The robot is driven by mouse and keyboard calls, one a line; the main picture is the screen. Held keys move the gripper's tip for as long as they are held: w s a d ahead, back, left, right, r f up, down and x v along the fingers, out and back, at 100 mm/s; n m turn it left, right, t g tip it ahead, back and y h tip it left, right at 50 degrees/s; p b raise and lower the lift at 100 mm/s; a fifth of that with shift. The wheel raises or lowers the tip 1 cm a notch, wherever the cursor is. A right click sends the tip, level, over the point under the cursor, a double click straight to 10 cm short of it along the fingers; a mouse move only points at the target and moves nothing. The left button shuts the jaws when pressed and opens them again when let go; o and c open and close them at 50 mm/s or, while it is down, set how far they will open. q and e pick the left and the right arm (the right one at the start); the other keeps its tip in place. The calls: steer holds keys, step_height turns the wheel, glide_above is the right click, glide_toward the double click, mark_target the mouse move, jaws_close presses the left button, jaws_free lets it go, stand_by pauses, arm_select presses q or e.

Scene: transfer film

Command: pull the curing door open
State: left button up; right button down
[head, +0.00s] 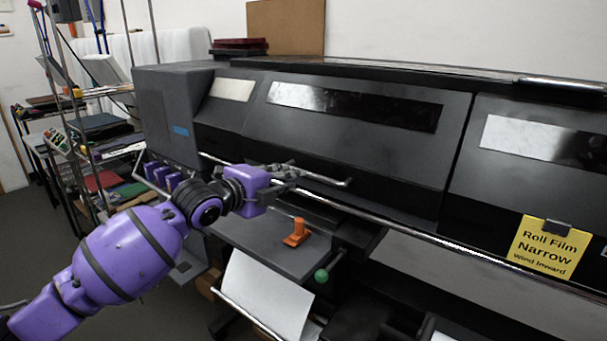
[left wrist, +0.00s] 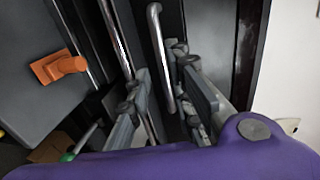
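The curing door appears to be the wide dark panel (head: 385,150) with a long window, in the middle of the printer front in the head view. It looks closed. A thin metal handle (head: 338,183) runs along its lower left part. My left gripper (head: 290,173) is at the left part of this handle. In the left wrist view its fingers (left wrist: 161,72) are spread, with the handle bar (left wrist: 157,38) passing between them. A gap shows on both sides of the bar. My right gripper is not in view.
A long rail (head: 440,240) runs below the panel. A yellow sign (head: 543,246) hangs at right. A cluttered rack (head: 95,125) stands at left.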

mark_target(308, 174)
arm_select(q)
steer(key=x, duration=0.8)
steer(key=shift+s+d+r, duration=0.2)
steer(key=shift+s+d, duration=0.05)
steer(key=shift+d, duration=0.05)
jaws_close()
